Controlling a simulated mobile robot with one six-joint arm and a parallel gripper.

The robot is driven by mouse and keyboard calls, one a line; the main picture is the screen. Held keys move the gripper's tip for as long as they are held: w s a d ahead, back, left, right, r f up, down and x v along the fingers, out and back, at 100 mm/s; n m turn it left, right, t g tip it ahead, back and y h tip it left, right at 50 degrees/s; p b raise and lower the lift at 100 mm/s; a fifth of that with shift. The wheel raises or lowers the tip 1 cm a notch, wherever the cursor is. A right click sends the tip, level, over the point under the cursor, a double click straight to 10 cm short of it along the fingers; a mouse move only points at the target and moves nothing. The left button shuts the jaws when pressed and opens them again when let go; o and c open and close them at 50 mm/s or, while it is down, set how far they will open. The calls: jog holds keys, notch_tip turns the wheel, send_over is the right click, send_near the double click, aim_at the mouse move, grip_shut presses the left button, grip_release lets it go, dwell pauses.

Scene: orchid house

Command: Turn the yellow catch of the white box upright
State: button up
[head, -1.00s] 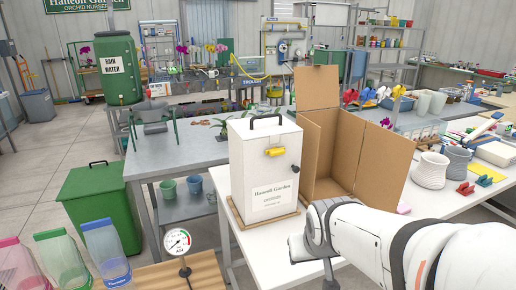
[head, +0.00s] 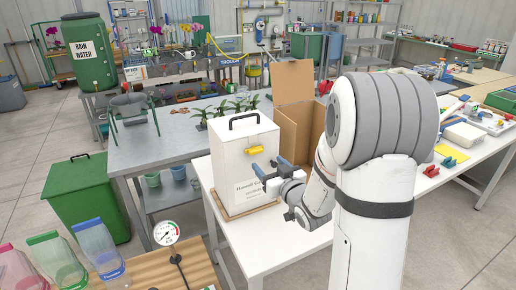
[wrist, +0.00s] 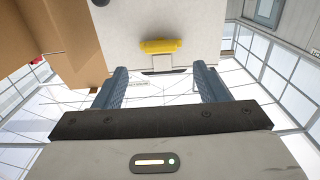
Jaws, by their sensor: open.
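The white box (head: 238,170) stands upright on the white table, with a black handle on its lid and a printed label on its front. Its yellow catch (head: 255,149) lies roughly level across the upper front. In the wrist view the catch (wrist: 160,46) shows as a level yellow bar on the white box's face (wrist: 205,22). My gripper (head: 266,172) is in front of the box, just below the catch in the head view. Its two blue-grey fingers (wrist: 161,76) are spread wide, with nothing between them. The catch is beyond the fingertips, apart from them.
An open cardboard box (head: 300,130) stands right behind the white box; it also fills the left of the wrist view (wrist: 60,35). A pressure gauge (head: 166,233) is at the front left. A green bin (head: 90,200) stands on the floor left.

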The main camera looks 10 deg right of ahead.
aim_at(257, 152)
jog(key=p+x, duration=0.2)
jog(key=x, duration=0.4)
jog(key=shift+w+a+r+p, duration=0.15)
jog(key=shift+w+p, duration=0.15)
jog(key=shift+w+a, duration=0.15)
jog(key=shift+w, duration=0.4)
jog(key=c, duration=0.6)
